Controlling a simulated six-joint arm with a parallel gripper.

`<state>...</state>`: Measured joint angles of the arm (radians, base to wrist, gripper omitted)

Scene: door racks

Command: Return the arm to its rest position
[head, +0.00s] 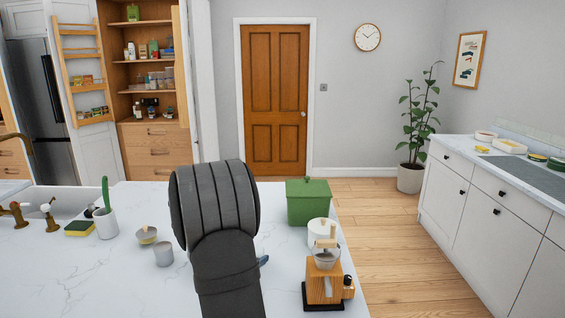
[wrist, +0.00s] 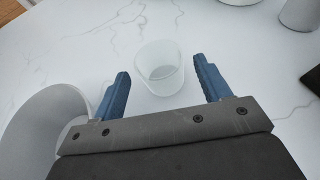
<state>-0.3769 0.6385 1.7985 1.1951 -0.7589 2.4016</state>
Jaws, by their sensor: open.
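My gripper (wrist: 161,66) is open, with its two blue fingers apart. A small frosted, translucent cup (wrist: 160,72) stands on the white marbled counter (wrist: 60,50), in line with the gap between the fingertips in the wrist view. I cannot tell how far the fingertips are from it. In the head view my dark grey arm reaches over the counter. It hides most of the gripper, and only a bit of blue shows beside it.
A green box (head: 308,203), a white lidded pot (head: 321,233) and a wooden grinder (head: 324,280) stand right of my arm. A grey cup (head: 163,254), a small bowl (head: 147,236) and a utensil pot (head: 106,224) stand left. A large white round vessel (wrist: 45,130) is close beside the left finger.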

